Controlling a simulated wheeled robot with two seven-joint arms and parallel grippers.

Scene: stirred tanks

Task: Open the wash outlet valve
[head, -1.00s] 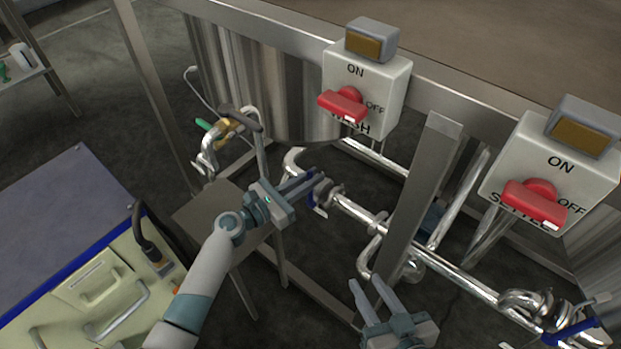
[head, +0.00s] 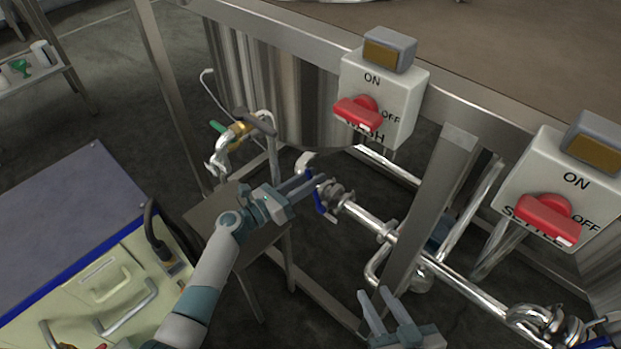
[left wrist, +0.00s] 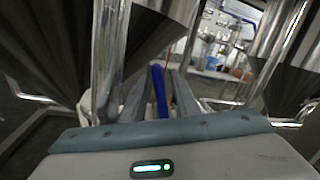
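The valve with the blue lever (head: 325,207) sits on the steel pipe below the WASH switch box (head: 382,97) in the head view. My left gripper (head: 313,184) is at this lever, its fingers reaching towards the valve from the left. In the left wrist view the blue lever (left wrist: 159,92) stands between the two fingers of the left gripper (left wrist: 160,88). The fingers look parted; whether they touch the lever is hard to tell. My right gripper (head: 380,298) is open and empty, low in the head view, left of the pipe's lower run.
A steel post (head: 436,200) stands right of the valve. A SETTLE switch box (head: 562,190) is at the right. A small stand (head: 232,215) lies under my left arm. A cabinet (head: 75,215) fills the left.

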